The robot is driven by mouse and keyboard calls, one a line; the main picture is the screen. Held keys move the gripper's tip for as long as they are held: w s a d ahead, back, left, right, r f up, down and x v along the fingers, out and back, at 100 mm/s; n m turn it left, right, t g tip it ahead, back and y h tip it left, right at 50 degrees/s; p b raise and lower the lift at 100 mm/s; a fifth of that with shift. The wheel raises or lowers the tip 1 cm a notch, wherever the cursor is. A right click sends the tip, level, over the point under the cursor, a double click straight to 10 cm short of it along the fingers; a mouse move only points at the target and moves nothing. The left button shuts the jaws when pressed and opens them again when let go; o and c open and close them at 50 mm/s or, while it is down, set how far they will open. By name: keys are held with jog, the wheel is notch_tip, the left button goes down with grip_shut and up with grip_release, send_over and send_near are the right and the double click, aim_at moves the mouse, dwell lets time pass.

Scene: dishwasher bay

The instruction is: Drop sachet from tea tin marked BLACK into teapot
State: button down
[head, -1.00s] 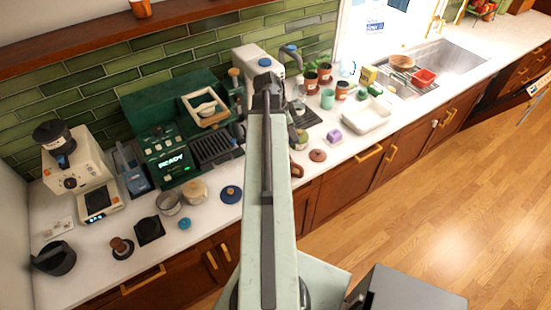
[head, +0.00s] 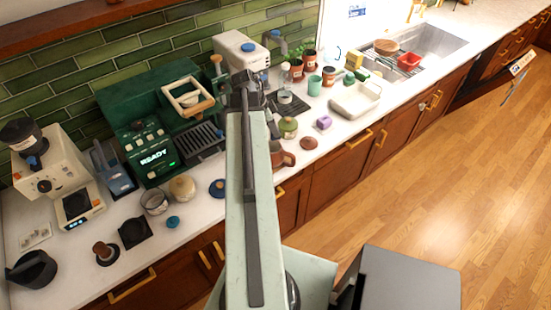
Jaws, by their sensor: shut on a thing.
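My gripper (head: 243,85) is at the far end of my raised pale arm, in front of the white machine in the picture. It is small and dark here. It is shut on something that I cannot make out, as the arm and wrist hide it. A brown teapot (head: 284,159) stands on the counter just right of my arm, partly hidden by it. A round brown lid (head: 308,143) lies beside the teapot. A green lidded jar (head: 288,128) stands behind the teapot. I cannot read BLACK on any container, and no sachet is clearly visible.
A purple block (head: 323,122) and white basin (head: 356,99) are to the right.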

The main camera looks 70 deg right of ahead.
jog(key=c, duration=1.3)
grip_release()
jog(key=shift+c, duration=0.2)
jog(key=shift+r, duration=0.1)
jog(key=p+v, duration=0.7)
jog(key=shift+r, duration=0.4)
jog(key=shift+a, duration=0.1)
